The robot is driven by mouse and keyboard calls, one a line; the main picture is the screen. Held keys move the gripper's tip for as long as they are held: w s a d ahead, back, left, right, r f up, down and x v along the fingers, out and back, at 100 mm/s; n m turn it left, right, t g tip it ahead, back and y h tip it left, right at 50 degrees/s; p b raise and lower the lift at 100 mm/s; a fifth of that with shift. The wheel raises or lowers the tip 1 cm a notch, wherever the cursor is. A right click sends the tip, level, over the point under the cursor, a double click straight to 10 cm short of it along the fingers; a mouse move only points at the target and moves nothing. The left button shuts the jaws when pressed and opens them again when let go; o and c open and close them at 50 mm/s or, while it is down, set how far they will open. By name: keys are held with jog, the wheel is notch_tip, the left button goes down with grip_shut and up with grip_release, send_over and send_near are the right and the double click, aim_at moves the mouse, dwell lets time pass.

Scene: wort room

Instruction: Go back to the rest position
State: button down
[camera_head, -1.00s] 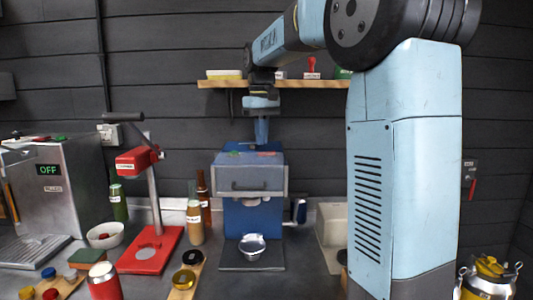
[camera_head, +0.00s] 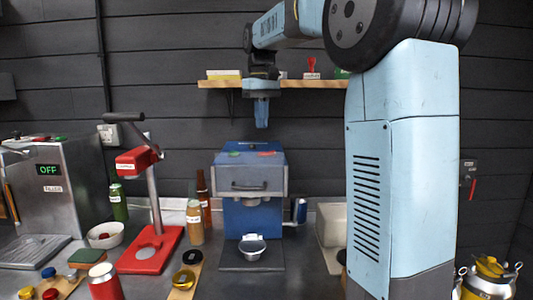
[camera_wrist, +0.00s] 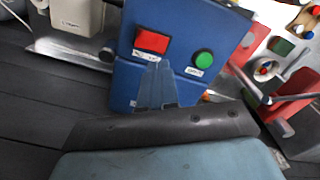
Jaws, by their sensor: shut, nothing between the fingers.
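My gripper (camera_head: 262,122) hangs pointing down above the blue machine, in front of the wooden shelf. Its fingers are together with nothing between them, and it is apart from the machine. The blue machine (camera_head: 243,210) stands on the counter with a grey drawer-like front and a silver bowl (camera_head: 252,248) under it. In the wrist view the machine's top shows a red button (camera_wrist: 152,41) and a green button (camera_wrist: 203,59), with my gripper (camera_wrist: 156,75) over it.
A red press (camera_head: 150,250) and bottles (camera_head: 195,222) stand left of the machine. A grey machine reading OFF (camera_head: 75,185) is at far left. The wooden shelf (camera_head: 312,84) holds small items. A white container (camera_head: 331,222) stands at right. A yellow-topped canister (camera_head: 488,280) is at far right.

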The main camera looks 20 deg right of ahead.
jog(key=s+f+t, duration=0.2)
jog(key=s+f, duration=0.3)
jog(key=s, duration=0.4)
jog(key=s+f+m+t, duration=0.1)
jog(key=s+f, duration=0.5)
jog(key=s, duration=0.4)
jog(key=s+f+m+t, duration=0.1)
jog(key=s+f+t, duration=0.1)
jog(key=s+f, duration=0.3)
jog(key=s, duration=0.4)
jog(key=shift+s+f+t, duration=0.15)
jog(key=shift+f+t, duration=0.05)
jog(key=shift+t, duration=0.1)
